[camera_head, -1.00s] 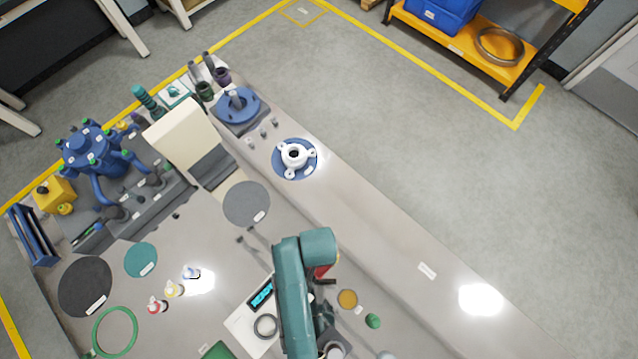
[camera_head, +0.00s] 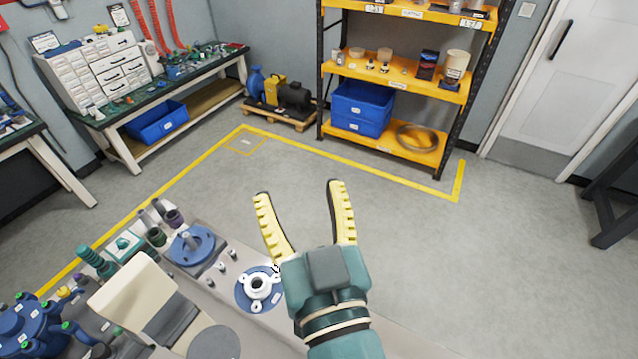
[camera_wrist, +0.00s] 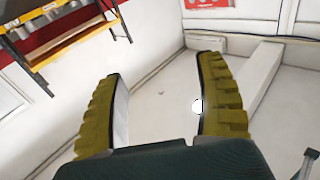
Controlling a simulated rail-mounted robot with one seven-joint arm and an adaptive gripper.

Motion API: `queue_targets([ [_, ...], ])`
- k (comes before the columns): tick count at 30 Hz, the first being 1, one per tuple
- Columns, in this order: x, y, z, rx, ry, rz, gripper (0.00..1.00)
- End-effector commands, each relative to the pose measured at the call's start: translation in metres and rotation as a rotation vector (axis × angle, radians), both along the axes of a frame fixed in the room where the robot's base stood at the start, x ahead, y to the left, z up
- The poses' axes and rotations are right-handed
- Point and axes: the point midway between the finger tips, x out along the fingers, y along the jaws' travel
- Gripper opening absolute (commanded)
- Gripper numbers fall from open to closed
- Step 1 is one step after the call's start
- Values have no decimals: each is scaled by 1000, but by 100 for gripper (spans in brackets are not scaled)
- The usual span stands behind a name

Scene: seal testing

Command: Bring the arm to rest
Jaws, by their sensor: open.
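My gripper (camera_head: 298,190) is raised in the head view, with its two yellow ridged fingers spread wide and nothing between them. It appears above and to the right of the white three-lobed part (camera_head: 258,285) on its blue round base at the bench. In the wrist view my gripper (camera_wrist: 163,85) is also open and empty, with bare floor and pale walls beyond it. The teal wrist hides part of the bench behind it.
The bench (camera_head: 215,290) holds a blue flanged fixture (camera_head: 192,245), a cream panel (camera_head: 135,298) and a blue vessel (camera_head: 28,325). An orange shelf rack (camera_head: 400,90) stands at the back, also seen in the wrist view (camera_wrist: 55,40). The floor between is clear.

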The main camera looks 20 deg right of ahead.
Motion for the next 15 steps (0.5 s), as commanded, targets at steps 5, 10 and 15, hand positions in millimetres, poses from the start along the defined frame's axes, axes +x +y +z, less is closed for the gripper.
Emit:
queue_targets([
  [5, -41, -13, 80, -37, -265, -37, 71],
  [10, -45, -14, 87, -42, -290, -41, 71],
  [15, -45, -14, 87, -41, -287, -40, 71],
])
